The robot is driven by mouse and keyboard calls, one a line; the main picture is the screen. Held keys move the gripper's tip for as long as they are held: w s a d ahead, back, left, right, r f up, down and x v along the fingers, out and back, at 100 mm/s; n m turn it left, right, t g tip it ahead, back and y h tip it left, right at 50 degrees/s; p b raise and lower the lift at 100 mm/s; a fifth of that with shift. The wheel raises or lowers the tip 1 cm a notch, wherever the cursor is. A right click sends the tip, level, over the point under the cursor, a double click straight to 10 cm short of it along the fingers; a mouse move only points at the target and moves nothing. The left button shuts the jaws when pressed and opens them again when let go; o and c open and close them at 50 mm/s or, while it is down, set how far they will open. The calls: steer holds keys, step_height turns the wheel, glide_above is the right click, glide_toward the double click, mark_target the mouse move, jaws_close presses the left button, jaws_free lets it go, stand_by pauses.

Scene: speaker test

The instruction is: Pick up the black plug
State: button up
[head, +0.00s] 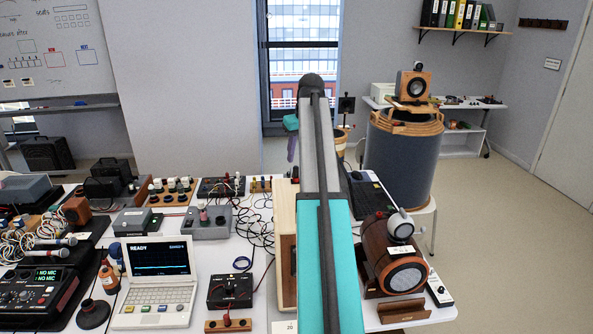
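I cannot make out a black plug for certain among the many small dark parts on the white table. My arm (318,210) rises through the middle of the view and hides a strip of the table and the room behind it. Past its far end, a small teal piece and a purple piece (291,148) show at the left, which look like the end of my arm with my gripper. They are too small and partly covered to show the fingers or anything between them.
A laptop-like device (158,283) reading READY, a black box with leads (230,291) and a grey box (207,222) crowd the table left of my arm. Beyond is a large grey drum (399,165). Floor at right is clear.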

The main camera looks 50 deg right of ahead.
mark_target(296, 166)
steer(key=shift+w+f, duration=0.2)
steer(key=shift+f, duration=0.45)
steer(key=shift+f, duration=0.1)
steer(key=shift+p+x, duration=1.15)
steer(key=shift+p, duration=0.05)
steer(key=shift+p+x, duration=0.45)
steer(key=shift+x, duration=0.85)
steer(key=shift+s, duration=0.1)
jaws_close()
